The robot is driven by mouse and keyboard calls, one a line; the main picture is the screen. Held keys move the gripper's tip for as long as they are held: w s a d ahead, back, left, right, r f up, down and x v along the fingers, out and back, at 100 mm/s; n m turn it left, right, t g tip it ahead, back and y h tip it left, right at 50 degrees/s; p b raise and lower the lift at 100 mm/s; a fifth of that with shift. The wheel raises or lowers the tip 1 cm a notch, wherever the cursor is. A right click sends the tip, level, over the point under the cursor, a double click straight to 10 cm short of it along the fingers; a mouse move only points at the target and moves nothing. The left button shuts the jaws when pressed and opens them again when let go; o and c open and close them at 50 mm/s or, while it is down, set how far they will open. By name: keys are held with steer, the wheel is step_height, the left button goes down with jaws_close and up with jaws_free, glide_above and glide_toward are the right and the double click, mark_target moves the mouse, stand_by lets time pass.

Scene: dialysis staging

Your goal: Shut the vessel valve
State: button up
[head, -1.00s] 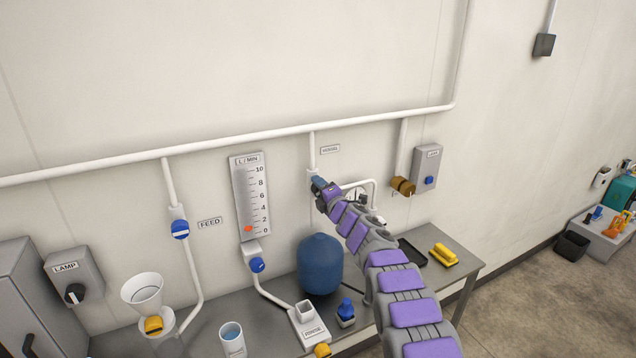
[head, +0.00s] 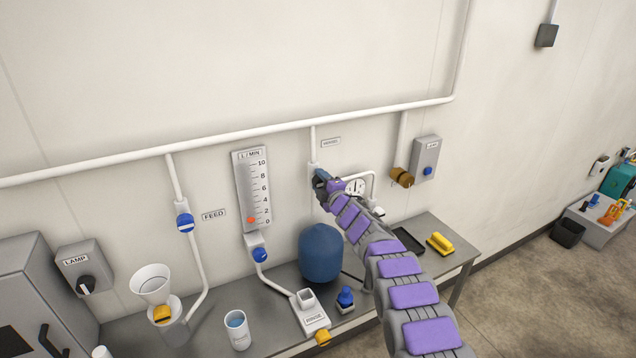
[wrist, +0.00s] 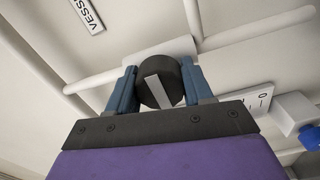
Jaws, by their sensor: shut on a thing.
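The vessel valve is on the white pipe under the small VESSEL label (head: 331,142). In the wrist view its round dark knob (wrist: 160,82) carries a pale stripe, tilted slightly from the picture's vertical. My gripper (wrist: 160,88) has its two blue fingers on either side of this knob, shut on it. In the head view my gripper (head: 321,180) is at the valve and hides most of it. The VESSEL label also shows in the wrist view (wrist: 88,14), partly cut off. Below the valve stands a blue rounded vessel (head: 320,253) on the grey bench.
A FEED valve with a blue knob (head: 185,223) is at left. A brass fitting (head: 401,177) and a grey switch box (head: 426,157) are right of my gripper. A yellow block (head: 440,244) lies on the bench.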

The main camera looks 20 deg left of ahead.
steer(key=shift+w+d+f, duration=0.2)
steer(key=shift+d+f, duration=0.15)
steer(key=o, duration=1)
steer(key=shift+w+d, duration=0.15)
steer(key=shift+w, duration=0.05)
steer(key=shift+o, duration=0.2)
steer(key=shift+s+r, duration=0.15)
steer(key=shift+r, duration=0.05)
steer(key=shift+s+a, duration=0.25)
steer(key=shift+a, duration=0.05)
